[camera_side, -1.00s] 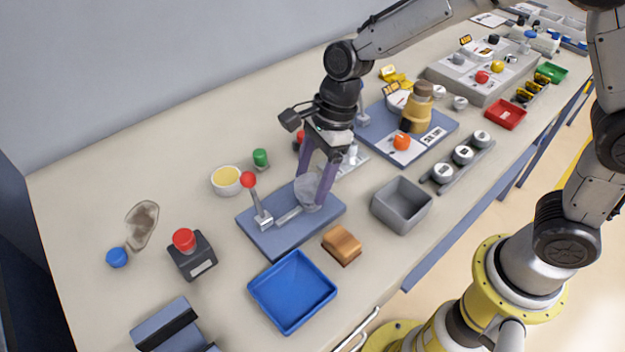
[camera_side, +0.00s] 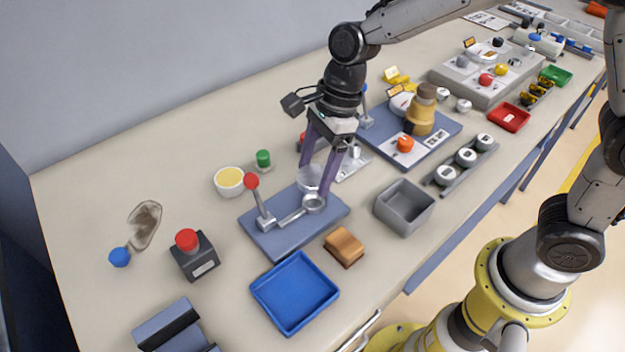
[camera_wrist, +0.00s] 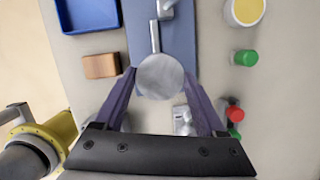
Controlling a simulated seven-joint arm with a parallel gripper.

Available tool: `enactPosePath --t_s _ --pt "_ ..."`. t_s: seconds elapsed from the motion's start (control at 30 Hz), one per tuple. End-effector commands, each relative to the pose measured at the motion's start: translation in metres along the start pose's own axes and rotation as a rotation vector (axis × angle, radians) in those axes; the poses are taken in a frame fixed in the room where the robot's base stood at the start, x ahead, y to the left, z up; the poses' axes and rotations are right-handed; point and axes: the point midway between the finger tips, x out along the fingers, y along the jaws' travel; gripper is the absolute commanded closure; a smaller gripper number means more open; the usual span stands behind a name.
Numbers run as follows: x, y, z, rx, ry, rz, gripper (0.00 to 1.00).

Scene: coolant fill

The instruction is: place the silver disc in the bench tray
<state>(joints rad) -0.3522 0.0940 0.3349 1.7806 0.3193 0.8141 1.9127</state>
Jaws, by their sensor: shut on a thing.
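The silver disc (camera_side: 309,178) is between the purple fingers of my gripper (camera_side: 314,182), shut on it. It is held just above the round ring seat of the lever fixture (camera_side: 277,240). In the wrist view the disc (camera_wrist: 160,77) shows face-on between the fingertips and covers the seat. A shallow blue tray (camera_side: 294,292) lies on the bench in front of the fixture, empty. It also shows at the top left of the wrist view (camera_wrist: 88,28).
A wooden block (camera_side: 344,247) sits between the blue tray and an empty grey bin (camera_side: 404,206). The fixture's red-knobbed lever (camera_side: 257,200) stands upright left of the disc. A yellow-filled bowl (camera_side: 229,181) and green-capped item (camera_side: 263,159) stand behind.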

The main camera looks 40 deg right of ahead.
Motion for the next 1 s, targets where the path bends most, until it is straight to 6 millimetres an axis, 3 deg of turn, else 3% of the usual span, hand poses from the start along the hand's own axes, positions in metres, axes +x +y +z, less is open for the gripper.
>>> enactPosePath --t_s 0.27,0.37,0.73,0.83,1.0 --pt "0.002 0.007 -0.006 0.081 0.000 -0.023 0.63" --pt "-0.004 0.030 -0.012 0.152 -0.003 -0.047 0.63" --pt "-0.052 0.160 -0.004 0.114 -0.007 -0.038 0.63" --pt "-0.061 0.182 -0.003 0.053 -0.004 -0.019 0.63" --pt "-0.067 0.195 0.005 0.002 -0.001 -0.003 0.63"
